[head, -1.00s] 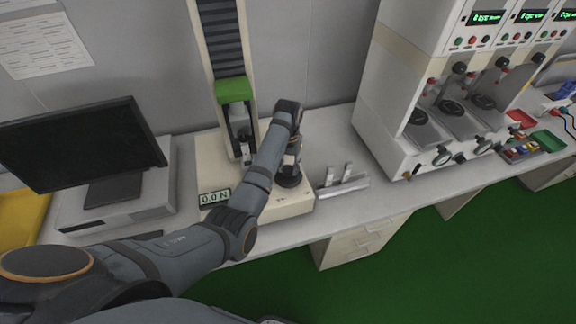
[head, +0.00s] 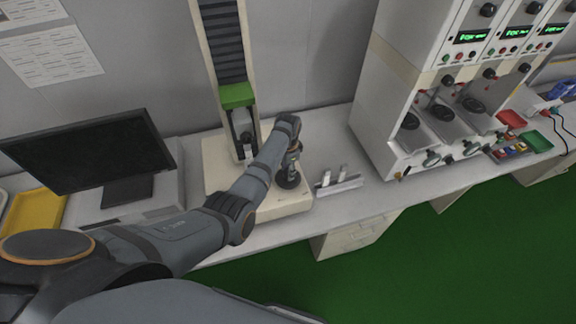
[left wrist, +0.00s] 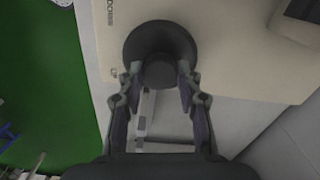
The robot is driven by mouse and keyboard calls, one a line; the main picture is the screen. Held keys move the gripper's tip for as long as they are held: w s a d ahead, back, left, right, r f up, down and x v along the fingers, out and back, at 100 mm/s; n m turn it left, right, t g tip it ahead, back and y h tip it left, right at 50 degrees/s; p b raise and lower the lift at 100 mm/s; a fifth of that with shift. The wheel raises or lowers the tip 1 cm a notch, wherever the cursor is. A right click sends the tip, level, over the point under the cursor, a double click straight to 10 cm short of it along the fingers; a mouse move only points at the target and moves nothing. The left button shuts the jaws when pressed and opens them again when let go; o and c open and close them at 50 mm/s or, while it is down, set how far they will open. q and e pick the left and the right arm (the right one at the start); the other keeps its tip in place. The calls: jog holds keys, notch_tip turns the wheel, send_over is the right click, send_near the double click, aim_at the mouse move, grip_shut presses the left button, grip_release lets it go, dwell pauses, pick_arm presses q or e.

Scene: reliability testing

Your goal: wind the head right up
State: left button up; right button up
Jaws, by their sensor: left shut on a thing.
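The test stand's tall column (head: 223,45) rises from a cream base (head: 213,165). Its head (head: 237,97), a green block, sits low on the column, above a dark clamp (head: 242,125) and a lower fixture (head: 248,150). A round black knob (head: 288,181) stands on the base's right part; it also shows in the left wrist view (left wrist: 160,35). My left gripper (left wrist: 158,73) is shut on the knob's raised middle, one finger on each side. In the head view the gripper (head: 293,163) is partly hidden by its wrist. My arm hides the base's front display. My right gripper is not in view.
A monitor (head: 85,155) on a grey box stands left, beside a yellow tray (head: 37,215). A small metal rack (head: 338,185) lies right of the base. A white machine with green displays (head: 472,37) stands right. Small trays (head: 537,141) lie far right.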

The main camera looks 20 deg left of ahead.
pick_arm(q)
jog(key=shift+w+m+p, duration=0.1)
jog(key=shift+m+p, duration=0.75)
jog(key=shift+m, duration=1.25)
jog(key=o, duration=1.2)
jog(key=shift+c, duration=0.2)
notch_tip(320, 180, up, 8)
jog(key=shift+f, duration=0.2)
jog(key=shift+f, duration=0.1)
